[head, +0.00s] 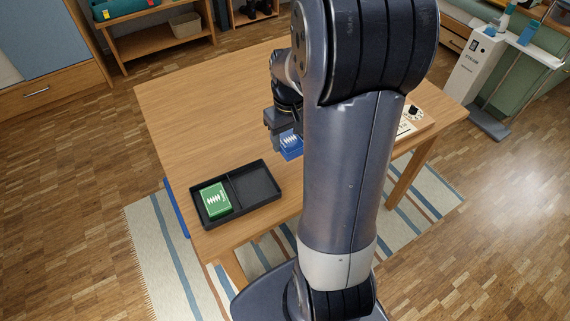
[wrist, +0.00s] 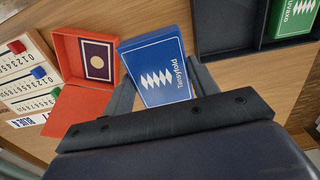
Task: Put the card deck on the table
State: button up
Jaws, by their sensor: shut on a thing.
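A blue card deck (wrist: 156,68) with a white zigzag pattern is between the fingers of my gripper (wrist: 162,92) in the wrist view. My gripper is shut on it. In the head view the blue deck (head: 291,146) shows just below my gripper (head: 281,124), partly hidden by my arm. The deck is over the wooden table (head: 210,100). I cannot tell how high it is above the surface.
A black two-compartment tray (head: 255,184) holds a green deck (head: 215,200) in its left compartment; the right one is empty. An open orange-red box (wrist: 80,106) with a dark card and a scoring board (wrist: 28,75) stand nearby. The table's far left is clear.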

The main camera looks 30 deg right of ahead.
aim_at(288, 167)
notch_tip(288, 167, down, 9)
jog(key=shift+f+b, duration=0.1)
jog(key=shift+b, duration=0.25)
jog(key=shift+f, duration=0.15)
jog(key=o, duration=1)
notch_tip(288, 167, up, 12)
jog(key=shift+r+p, duration=0.2)
jog(key=shift+p, duration=0.5)
